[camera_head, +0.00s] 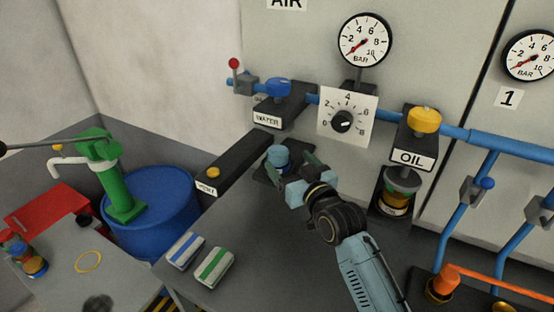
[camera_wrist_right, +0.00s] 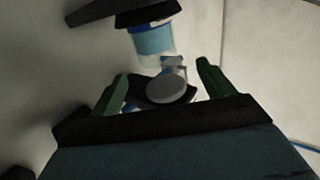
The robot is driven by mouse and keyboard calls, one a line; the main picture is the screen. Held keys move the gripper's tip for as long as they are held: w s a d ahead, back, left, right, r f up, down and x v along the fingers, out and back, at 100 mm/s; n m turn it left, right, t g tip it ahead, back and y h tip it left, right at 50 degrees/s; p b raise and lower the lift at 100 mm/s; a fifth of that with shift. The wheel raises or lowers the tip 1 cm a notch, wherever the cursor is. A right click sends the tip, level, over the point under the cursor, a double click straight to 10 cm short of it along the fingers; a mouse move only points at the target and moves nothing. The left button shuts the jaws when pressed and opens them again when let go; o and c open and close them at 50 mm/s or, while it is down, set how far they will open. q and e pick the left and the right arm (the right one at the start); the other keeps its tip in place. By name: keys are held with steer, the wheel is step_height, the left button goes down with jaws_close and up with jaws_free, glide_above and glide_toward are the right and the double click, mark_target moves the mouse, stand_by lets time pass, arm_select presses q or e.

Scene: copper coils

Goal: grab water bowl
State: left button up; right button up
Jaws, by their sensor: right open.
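The water bowl (camera_head: 278,155) shows as a small blue piece below the block labelled WATER (camera_head: 268,119). In the right wrist view, a clear bowl with blue contents (camera_wrist_right: 153,40) sits under a dark block, beyond my fingers. A grey disc (camera_wrist_right: 167,88) shows nearer, in the gap between the fingers. My right gripper (camera_head: 291,163) is at the bowl, partly hiding it; its fingers also show apart in the wrist view (camera_wrist_right: 162,85). I cannot tell whether they touch the bowl. My left gripper is not in view.
An oil bowl (camera_head: 397,199) sits under the OIL block (camera_head: 415,150) at right. A dark bar with a yellow button (camera_head: 212,173) lies left of the gripper. Two striped blocks (camera_head: 214,267) lie on the grey bench (camera_head: 268,270). A blue drum (camera_head: 160,215) stands left.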

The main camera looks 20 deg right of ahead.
mark_target(284, 155)
steer(key=w, duration=0.3)
steer(key=shift+w+a, duration=0.15)
steer(key=w, duration=0.4)
steer(key=shift+w+f, duration=0.1)
steer(key=shift+f, duration=0.1)
steer(key=shift+w+a, duration=0.1)
steer(key=shift+w, duration=0.2)
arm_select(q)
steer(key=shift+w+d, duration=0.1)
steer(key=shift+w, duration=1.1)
arm_select(e)
steer(key=c, duration=1.2)
